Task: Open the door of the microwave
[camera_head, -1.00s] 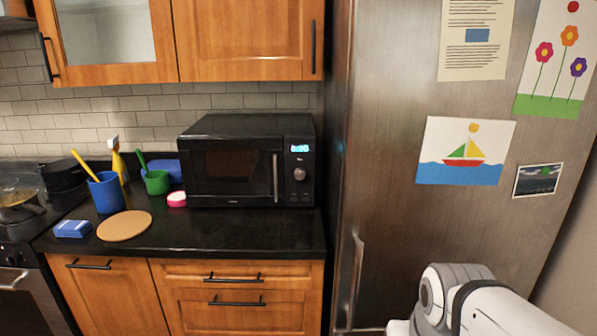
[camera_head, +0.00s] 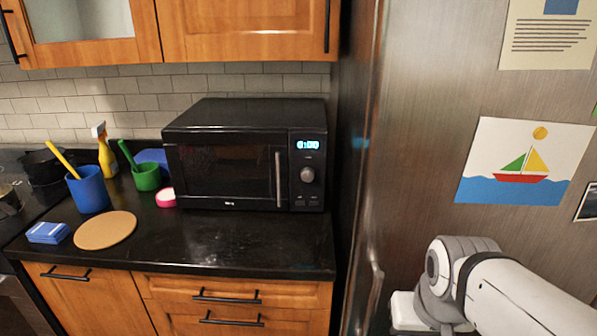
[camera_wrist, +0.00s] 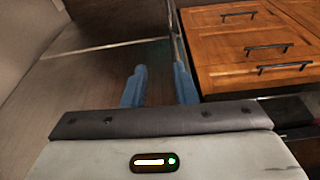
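The black microwave (camera_head: 245,155) stands on the dark counter against the tiled wall, next to the fridge. Its door (camera_head: 222,172) is shut, with a vertical silver handle (camera_head: 278,179) at the door's right edge, beside the control panel with a lit display. My gripper (camera_wrist: 160,86) shows in the wrist view with its two blue fingers apart and nothing between them. It points low, toward the floor and drawer fronts, away from the microwave. In the head view the gripper is out of frame; only my white arm shows at the lower right.
The steel fridge (camera_head: 420,130) rises just right of the microwave. A cork mat (camera_head: 105,230), blue sponges (camera_head: 48,232), a blue cup (camera_head: 88,190), a green cup (camera_head: 146,177) and a yellow spray bottle (camera_head: 105,155) stand left. The counter before the microwave is clear.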

